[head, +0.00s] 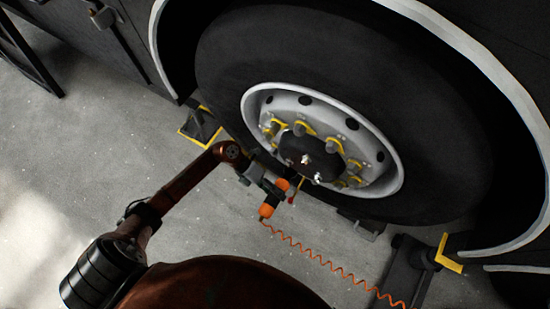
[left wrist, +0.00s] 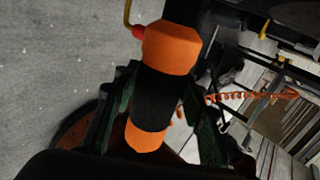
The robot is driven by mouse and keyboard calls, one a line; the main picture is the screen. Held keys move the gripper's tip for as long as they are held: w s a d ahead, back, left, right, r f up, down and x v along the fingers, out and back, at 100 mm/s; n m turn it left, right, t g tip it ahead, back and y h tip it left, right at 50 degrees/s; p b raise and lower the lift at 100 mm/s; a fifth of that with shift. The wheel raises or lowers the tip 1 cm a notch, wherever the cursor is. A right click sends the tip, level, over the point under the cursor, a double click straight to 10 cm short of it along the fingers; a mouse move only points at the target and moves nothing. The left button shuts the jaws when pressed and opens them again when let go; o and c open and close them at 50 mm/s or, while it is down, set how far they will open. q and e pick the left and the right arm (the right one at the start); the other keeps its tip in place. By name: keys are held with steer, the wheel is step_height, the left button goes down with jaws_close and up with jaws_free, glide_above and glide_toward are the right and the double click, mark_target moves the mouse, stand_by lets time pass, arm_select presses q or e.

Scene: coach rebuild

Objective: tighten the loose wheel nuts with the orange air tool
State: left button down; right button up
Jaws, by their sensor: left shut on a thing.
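The orange air tool (head: 266,210) has a black grip and orange ends, and it also shows in the left wrist view (left wrist: 170,50). My left gripper (head: 272,186) is shut around its black grip, with a dark green finger on each side in the left wrist view (left wrist: 160,95). The tool is in front of the lower left of the wheel rim (head: 392,178). Wheel nuts (head: 306,128) with yellow pointers ring the dark hub. Two shiny nuts (head: 305,160) show near the hub's middle. Contact between tool and nut cannot be told. My right gripper is out of view.
A black tyre (head: 240,55) sits under the coach's pale wheel arch (head: 470,45). A coiled orange hose (head: 320,258) runs down right from the tool. A black and yellow block (head: 200,128) lies left of the tyre, and a dark jack-like part (head: 410,270) lies lower right. Grey floor is clear at left.

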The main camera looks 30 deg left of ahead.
mark_target(263, 206)
arm_select(q)
steer(key=shift+w+r, duration=0.1)
steer(key=shift+r, duration=0.05)
steer(key=shift+w, duration=0.35)
steer(key=shift+w+r, duration=0.15)
steer(key=shift+w, duration=0.05)
stand_by(2.0)
steer(key=shift+s, duration=0.1)
stand_by(1.0)
steer(key=shift+s+p, duration=0.65)
steer(key=shift+s, duration=0.5)
steer(key=shift+s+a+p, duration=0.1)
steer(key=shift+s+p, duration=1.05)
steer(key=shift+s, duration=1.5)
steer(key=shift+f, duration=0.2)
